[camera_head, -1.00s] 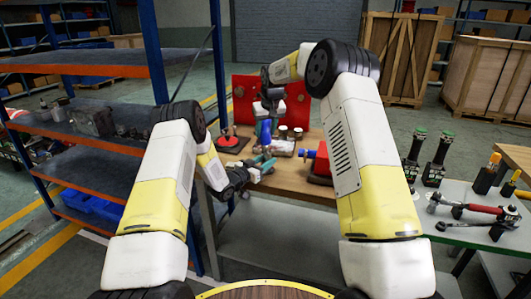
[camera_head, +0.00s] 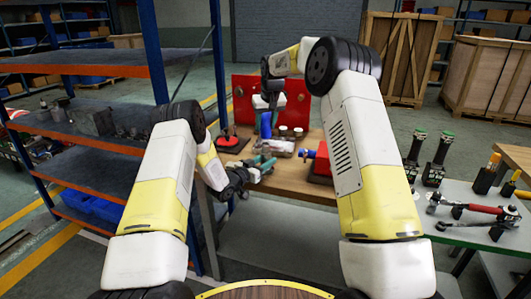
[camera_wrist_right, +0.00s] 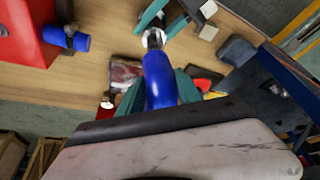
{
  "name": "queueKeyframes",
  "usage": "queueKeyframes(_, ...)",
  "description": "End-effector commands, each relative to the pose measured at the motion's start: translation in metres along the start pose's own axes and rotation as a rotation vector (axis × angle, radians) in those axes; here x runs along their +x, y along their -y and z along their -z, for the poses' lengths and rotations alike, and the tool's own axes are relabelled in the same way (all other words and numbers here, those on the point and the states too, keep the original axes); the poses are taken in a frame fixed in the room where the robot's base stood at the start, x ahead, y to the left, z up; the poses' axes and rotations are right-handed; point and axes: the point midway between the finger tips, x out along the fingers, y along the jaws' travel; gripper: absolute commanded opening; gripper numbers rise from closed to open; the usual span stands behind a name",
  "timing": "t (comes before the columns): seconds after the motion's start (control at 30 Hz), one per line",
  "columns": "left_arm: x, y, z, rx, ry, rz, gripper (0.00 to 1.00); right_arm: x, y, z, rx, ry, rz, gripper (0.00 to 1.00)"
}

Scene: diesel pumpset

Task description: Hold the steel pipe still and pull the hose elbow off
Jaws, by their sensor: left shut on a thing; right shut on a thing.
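The blue hose elbow (camera_head: 266,125) stands upright over the workbench in the head view. My right gripper (camera_head: 268,102) is above it. In the right wrist view, the teal fingers of my right gripper (camera_wrist_right: 160,94) are shut on either side of the blue elbow (camera_wrist_right: 158,72). A short silver piece, seemingly the steel pipe (camera_wrist_right: 153,40), shows at the elbow's far end, near the teal fingers of my left gripper (camera_wrist_right: 168,22). In the head view my left gripper (camera_head: 264,164) is low at the bench's left edge, shut on the pipe, which is mostly hidden. I cannot tell whether pipe and elbow still touch.
A red pump block with a blue stub (camera_head: 318,160) stands right of the grippers on the wooden bench (camera_head: 290,180). A red panel (camera_head: 295,97) rises behind. A blue-and-orange shelf rack (camera_head: 85,143) is close on the left. A tool table (camera_head: 465,195) is at right.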

Motion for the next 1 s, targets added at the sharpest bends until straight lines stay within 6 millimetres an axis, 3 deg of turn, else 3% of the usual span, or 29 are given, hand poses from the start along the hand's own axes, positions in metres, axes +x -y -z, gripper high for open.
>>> queueKeyframes(0.4, 0.0, -0.001, -0.001, -0.001, 0.003, -0.001, 0.0, -0.019, 0.0, 0.009, 0.0, -0.001, 0.0, 0.0)
queueKeyframes(0.77, 0.0, -0.001, -0.001, -0.001, 0.002, -0.001, 0.0, -0.023, 0.0, 0.009, 0.0, 0.0, 0.0, 0.0)
queueKeyframes(0.8, 0.0, -0.001, -0.001, -0.001, 0.002, -0.001, 0.43, -0.023, 0.0, 0.009, 0.0, 0.0, 0.0, 0.0)
queueKeyframes(0.9, 0.0, -0.001, -0.001, -0.001, 0.002, -0.001, 0.63, -0.023, 0.0, 0.009, 0.0, 0.0, 0.0, 0.0)
queueKeyframes(1.0, 0.0, 0.0, -0.001, 0.0, 0.001, 0.0, 0.65, -0.023, 0.0, 0.009, 0.0, 0.0, 0.0, 0.0)
